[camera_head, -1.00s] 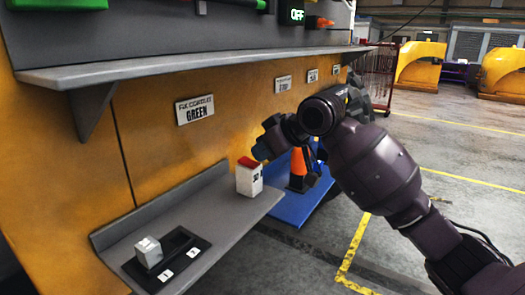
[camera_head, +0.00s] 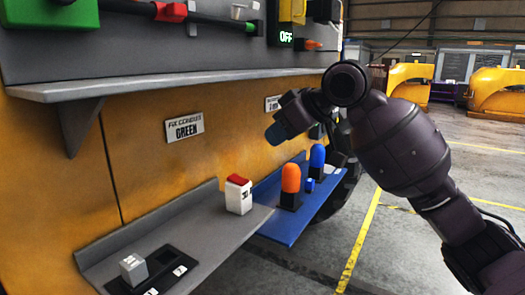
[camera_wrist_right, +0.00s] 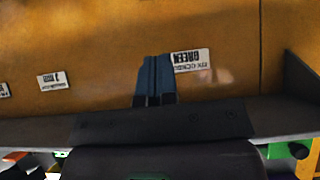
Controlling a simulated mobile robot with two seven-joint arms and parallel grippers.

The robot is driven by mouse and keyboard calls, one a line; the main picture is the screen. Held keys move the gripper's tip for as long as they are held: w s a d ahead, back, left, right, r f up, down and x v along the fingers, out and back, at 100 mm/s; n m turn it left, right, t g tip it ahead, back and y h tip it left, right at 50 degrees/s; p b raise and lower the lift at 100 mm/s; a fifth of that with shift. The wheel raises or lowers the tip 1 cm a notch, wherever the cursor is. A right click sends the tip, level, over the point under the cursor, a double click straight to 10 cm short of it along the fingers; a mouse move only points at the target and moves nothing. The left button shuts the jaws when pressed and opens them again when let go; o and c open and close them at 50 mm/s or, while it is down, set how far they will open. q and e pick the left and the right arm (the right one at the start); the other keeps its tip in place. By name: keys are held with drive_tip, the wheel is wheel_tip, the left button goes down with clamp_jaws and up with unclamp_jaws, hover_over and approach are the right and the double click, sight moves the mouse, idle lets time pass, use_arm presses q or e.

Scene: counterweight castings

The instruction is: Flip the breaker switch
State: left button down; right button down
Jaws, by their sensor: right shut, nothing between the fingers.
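A panel sign reading OFF in green (camera_head: 286,38) sits above the upper shelf, with a yellow part (camera_head: 292,10) just above it. No part is plainly marked as the breaker switch, so I cannot tell which one it is. My right gripper (camera_head: 276,134) is below the upper shelf, in front of the orange panel, apart from the OFF sign. Its blue fingers (camera_wrist_right: 155,78) are shut and empty in the right wrist view, near the GREEN label (camera_wrist_right: 190,60), which appears upside down. My left gripper is not in view.
The upper shelf (camera_head: 190,84) juts out above my right gripper. A lower grey shelf (camera_head: 215,238) holds a white box with a red top (camera_head: 238,197) and a grey cube (camera_head: 133,267). A blue shelf (camera_head: 292,222) carries orange (camera_head: 290,178) and blue (camera_head: 317,158) capsules. Open floor lies right.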

drive_tip(key=shift+v, duration=1.25)
